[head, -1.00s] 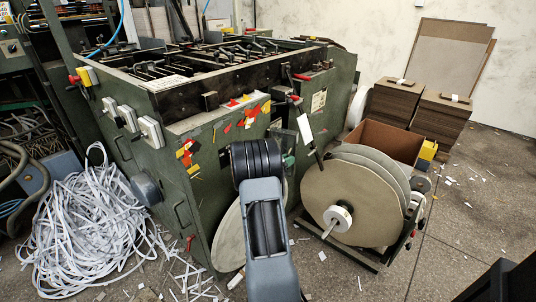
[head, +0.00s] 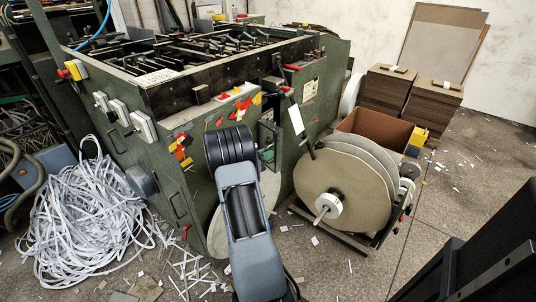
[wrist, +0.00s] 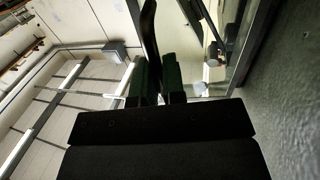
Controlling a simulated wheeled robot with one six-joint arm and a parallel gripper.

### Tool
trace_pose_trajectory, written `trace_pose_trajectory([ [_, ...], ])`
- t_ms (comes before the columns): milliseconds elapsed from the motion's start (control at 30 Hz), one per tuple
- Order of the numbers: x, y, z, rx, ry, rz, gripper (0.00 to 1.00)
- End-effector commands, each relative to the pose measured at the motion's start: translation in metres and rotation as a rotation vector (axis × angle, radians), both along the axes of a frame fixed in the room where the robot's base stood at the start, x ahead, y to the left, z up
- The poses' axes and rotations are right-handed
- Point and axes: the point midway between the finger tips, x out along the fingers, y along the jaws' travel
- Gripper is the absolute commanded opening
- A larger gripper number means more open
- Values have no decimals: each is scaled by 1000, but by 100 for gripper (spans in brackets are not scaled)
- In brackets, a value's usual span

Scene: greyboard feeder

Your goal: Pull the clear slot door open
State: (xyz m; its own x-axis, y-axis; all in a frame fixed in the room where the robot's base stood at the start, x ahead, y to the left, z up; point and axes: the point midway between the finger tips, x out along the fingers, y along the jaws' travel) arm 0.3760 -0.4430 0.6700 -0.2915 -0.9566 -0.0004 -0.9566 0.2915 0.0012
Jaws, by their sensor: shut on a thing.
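The clear slot door (wrist: 243,45) shows in the wrist view as a see-through panel with a dark frame, standing at an angle right of my fingers. In the head view the door (head: 267,134) is small, on the front of the green machine (head: 165,150), partly hidden by my arm. My gripper (wrist: 157,78) has green-padded fingers closed around a dark upright bar (wrist: 149,35), which looks like the door's handle. In the head view my gripper (head: 266,156) is mostly hidden behind my wrist. How far the door stands open is hard to tell.
A reel of grey board discs (head: 345,190) stands close right of my arm, with a cardboard box (head: 375,128) behind it. A heap of white strips (head: 85,225) lies at the left. Board stacks (head: 430,112) stand by the back wall. Scraps litter the floor; open floor lies at the right.

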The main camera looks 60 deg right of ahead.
Motion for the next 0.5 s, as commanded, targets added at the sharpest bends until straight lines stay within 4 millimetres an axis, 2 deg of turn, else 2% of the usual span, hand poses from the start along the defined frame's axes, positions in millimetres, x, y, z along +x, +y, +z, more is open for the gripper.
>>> trace_pose_trajectory([
  [367,1,0,1,-2,0,2,0],
  [400,1,0,1,-2,0,2,14],
  [500,1,0,1,-1,-1,2,19],
])
